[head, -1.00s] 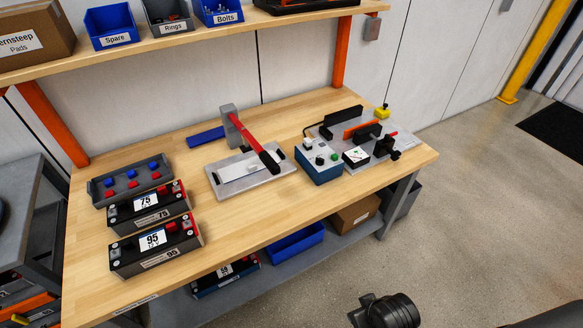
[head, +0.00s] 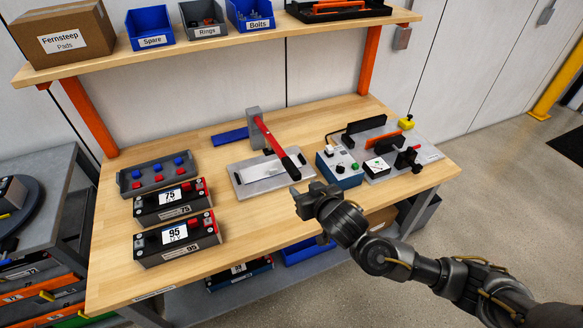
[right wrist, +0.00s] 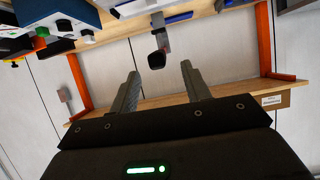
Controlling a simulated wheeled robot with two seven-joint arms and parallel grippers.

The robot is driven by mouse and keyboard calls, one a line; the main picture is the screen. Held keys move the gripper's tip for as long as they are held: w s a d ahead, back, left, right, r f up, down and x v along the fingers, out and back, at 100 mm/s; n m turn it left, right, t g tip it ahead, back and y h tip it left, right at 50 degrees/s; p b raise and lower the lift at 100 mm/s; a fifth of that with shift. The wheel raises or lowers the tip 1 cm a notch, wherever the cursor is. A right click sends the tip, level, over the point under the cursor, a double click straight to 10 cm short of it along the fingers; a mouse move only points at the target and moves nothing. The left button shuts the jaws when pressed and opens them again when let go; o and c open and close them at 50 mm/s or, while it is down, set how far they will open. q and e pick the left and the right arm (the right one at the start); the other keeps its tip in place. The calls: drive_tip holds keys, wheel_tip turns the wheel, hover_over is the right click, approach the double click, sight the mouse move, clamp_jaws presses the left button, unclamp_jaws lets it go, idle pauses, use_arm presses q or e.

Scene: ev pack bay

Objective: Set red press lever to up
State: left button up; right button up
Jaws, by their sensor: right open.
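The red press lever (head: 268,136) runs from the top of the grey press post (head: 253,122) forward and down to the right, ending in a black grip (head: 291,164) low over the press base plate (head: 246,187). My right gripper (head: 309,197) is open and empty, in front of and a little below the black grip, apart from it. In the right wrist view the grip (right wrist: 157,60) shows end-on beyond the open fingers (right wrist: 161,80), roughly between their tips. My left gripper is not in view.
A blue control box (head: 339,170) with buttons and a grey fixture (head: 405,158) stand right of the press. Two batteries (head: 178,238) and a grey tray (head: 157,176) are at left. A shelf (head: 215,43) with bins runs above the back.

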sight(291, 165)
drive_tip(key=shift+t, duration=0.3)
drive_tip(key=p+x, duration=0.1)
drive_tip(key=x, duration=0.2)
drive_tip(key=r+p+x, duration=0.1)
drive_tip(key=x, duration=0.2)
drive_tip(key=w+p+x, duration=0.1)
drive_tip(key=x, duration=0.3)
drive_tip(key=shift+d+r, duration=0.15)
drive_tip(key=shift+r, duration=0.2)
drive_tip(key=shift+w+f, duration=0.35)
drive_tip(key=shift+w, duration=0.3)
clamp_jaws()
